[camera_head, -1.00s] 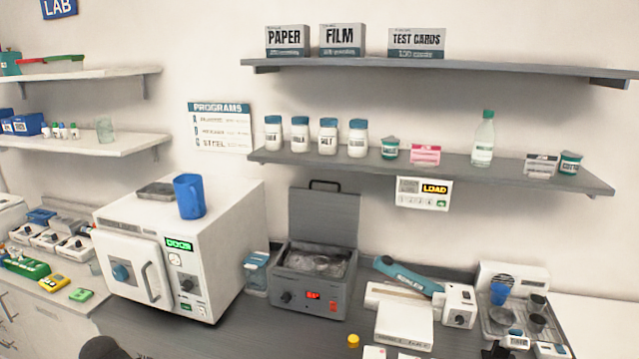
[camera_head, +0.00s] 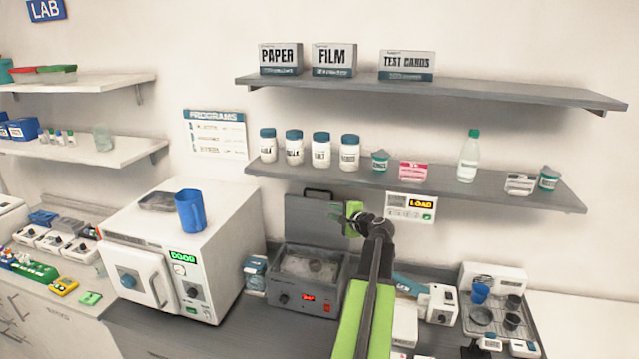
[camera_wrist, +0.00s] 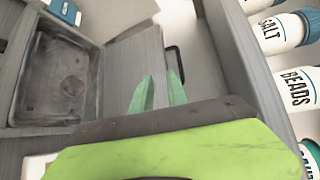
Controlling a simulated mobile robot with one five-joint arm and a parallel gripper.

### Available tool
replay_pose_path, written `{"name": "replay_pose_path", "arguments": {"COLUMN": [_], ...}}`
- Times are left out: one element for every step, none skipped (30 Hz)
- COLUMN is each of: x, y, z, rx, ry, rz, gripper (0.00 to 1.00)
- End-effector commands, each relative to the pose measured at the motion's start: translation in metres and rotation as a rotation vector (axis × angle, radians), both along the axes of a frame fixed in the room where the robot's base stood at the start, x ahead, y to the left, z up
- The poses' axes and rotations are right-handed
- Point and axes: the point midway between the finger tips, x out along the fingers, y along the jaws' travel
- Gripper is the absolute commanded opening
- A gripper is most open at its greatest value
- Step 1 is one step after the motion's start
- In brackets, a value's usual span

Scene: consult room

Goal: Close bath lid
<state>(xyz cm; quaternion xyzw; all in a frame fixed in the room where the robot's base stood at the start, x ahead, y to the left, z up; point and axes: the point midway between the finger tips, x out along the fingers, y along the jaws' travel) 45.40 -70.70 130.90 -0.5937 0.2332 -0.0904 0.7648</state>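The grey bath (camera_head: 308,278) stands on the counter with a red display on its front. Its lid (camera_head: 302,222) stands open and upright at the back, with a dark handle on its top edge. The open basin (camera_wrist: 62,85) and the lid (camera_wrist: 128,62) also show in the wrist view. My gripper (camera_head: 336,212) is raised at the lid's right side, near its upper part. In the wrist view its two green fingers (camera_wrist: 162,80) are apart with nothing between them, pointing toward the handle (camera_wrist: 176,62). I cannot tell whether they touch the lid.
The grey shelf (camera_head: 420,183) with jars (camera_head: 349,152) hangs close above the lid and gripper. A white oven (camera_head: 170,250) with a blue mug (camera_head: 190,212) on top stands left of the bath. A white device (camera_head: 440,305) and a tray of cups (camera_head: 495,310) stand right.

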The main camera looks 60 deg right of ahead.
Motion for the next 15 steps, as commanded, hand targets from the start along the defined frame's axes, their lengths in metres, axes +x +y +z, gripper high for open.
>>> {"name": "replay_pose_path", "arguments": {"x": [-0.014, -0.02, -0.025, -0.027, -0.028, -0.027, -0.026, -0.025, -0.022, -0.018, -0.014, -0.007, -0.001, 0.005, 0.014], "y": [-0.013, -0.017, -0.021, -0.023, -0.023, -0.023, -0.023, -0.024, -0.026, -0.028, -0.03, -0.033, -0.037, -0.04, -0.045], "z": [0.008, 0.01, 0.011, 0.012, 0.012, 0.012, 0.011, 0.011, 0.011, 0.011, 0.011, 0.011, 0.011, 0.011, 0.011], "rx": [0.007, 0.011, 0.015, 0.017, 0.017, 0.017, 0.017, 0.017, 0.016, 0.016, 0.016, 0.016, 0.016, 0.016, 0.015], "ry": [-0.022, -0.032, -0.04, -0.045, -0.047, -0.048, -0.048, -0.047, -0.046, -0.046, -0.046, -0.045, -0.044, -0.044, -0.044], "rz": [-0.033, -0.046, -0.058, -0.063, -0.065, -0.065, -0.064, -0.064, -0.062, -0.062, -0.061, -0.06, -0.059, -0.059, -0.058], "gripper": [0.19, 0.19, 0.19, 0.19, 0.19, 0.19, 0.19, 0.19, 0.19, 0.19, 0.19, 0.19, 0.19, 0.19, 0.19]}}
